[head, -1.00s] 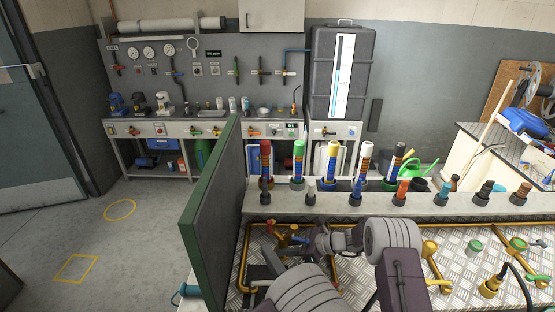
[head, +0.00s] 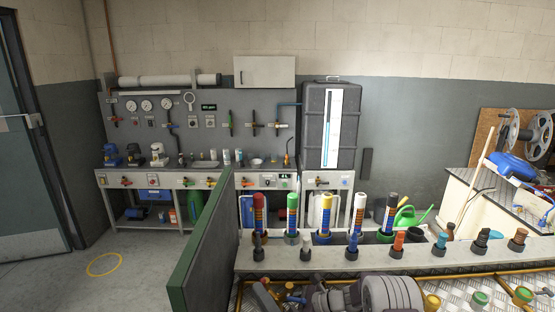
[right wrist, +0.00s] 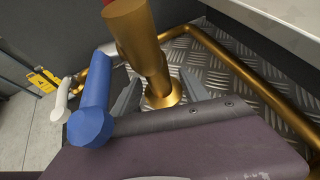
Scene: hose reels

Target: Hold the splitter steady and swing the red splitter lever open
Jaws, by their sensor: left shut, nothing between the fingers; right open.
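The brass splitter (right wrist: 142,40) stands upright in the right wrist view, with a blue lever (right wrist: 92,105) and a white lever (right wrist: 62,98) left of it. My right gripper (right wrist: 160,88) is open, its fingers on either side of the brass post; contact cannot be told. In the head view the splitter (head: 291,290) shows small at the bottom edge, with the red lever (head: 264,286) to its left. My right wrist partly covers the splitter's right side.
A green-edged panel (head: 203,243) rises left of the bench. A ledge (head: 400,259) with several hose fittings runs behind the splitter. Brass pipe (right wrist: 245,75) borders the tread-plate top (right wrist: 225,75). Yellow and green fittings (head: 480,299) stand to the right.

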